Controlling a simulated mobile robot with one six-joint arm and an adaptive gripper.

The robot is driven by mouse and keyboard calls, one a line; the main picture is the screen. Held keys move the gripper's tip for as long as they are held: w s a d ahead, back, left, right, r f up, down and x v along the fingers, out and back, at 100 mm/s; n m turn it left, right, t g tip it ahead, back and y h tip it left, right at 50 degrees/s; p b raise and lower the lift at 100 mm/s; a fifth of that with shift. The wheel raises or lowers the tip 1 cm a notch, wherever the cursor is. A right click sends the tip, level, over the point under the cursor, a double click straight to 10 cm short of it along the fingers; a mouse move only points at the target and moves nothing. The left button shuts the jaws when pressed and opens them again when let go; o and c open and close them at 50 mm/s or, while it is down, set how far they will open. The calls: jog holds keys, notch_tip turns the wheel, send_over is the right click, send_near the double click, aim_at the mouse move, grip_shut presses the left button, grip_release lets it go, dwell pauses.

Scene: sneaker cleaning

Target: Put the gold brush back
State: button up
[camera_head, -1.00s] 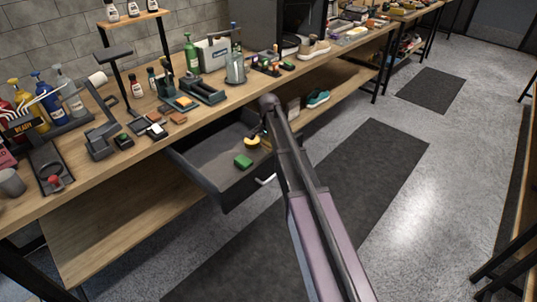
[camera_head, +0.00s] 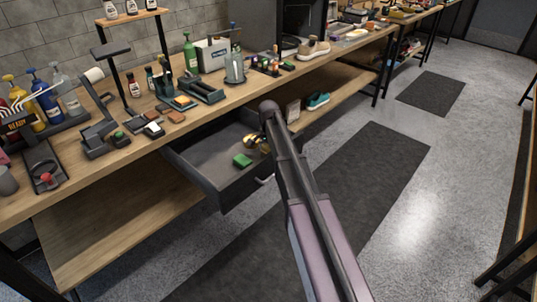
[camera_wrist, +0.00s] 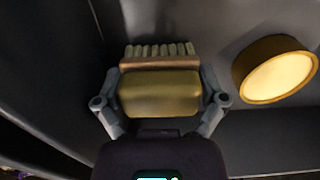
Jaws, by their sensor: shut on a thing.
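In the wrist view my gripper (camera_wrist: 161,98) is shut on the gold brush (camera_wrist: 160,92). The brush has a gold body, a copper-coloured band and pale bristles pointing away from the gripper. It is over or inside the dark open drawer (camera_head: 213,184); I cannot tell whether it touches the drawer floor. A round gold-rimmed tin (camera_wrist: 275,70) with a pale yellow top lies to the right of the brush.
Bottles, brushes and stands crowd the bench top. A teal shoe (camera_head: 318,100) stands on the lower shelf. A dark mat (camera_head: 375,165) covers the floor in front.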

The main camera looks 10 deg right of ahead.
jog(key=shift+f, duration=0.15)
jog(key=o, duration=0.7)
jog(key=shift+r, duration=0.2)
notch_tip(320, 180, up, 12)
jog(key=p, duration=1.2)
dwell(0.6)
jog(key=s+n, duration=0.3)
jog(key=s, duration=0.6)
jog(key=s+n, duration=0.4)
jog(key=s, duration=0.6)
jog(key=s+n, duration=0.3)
jog(key=s, duration=0.7)
jog(key=shift+n, duration=0.4)
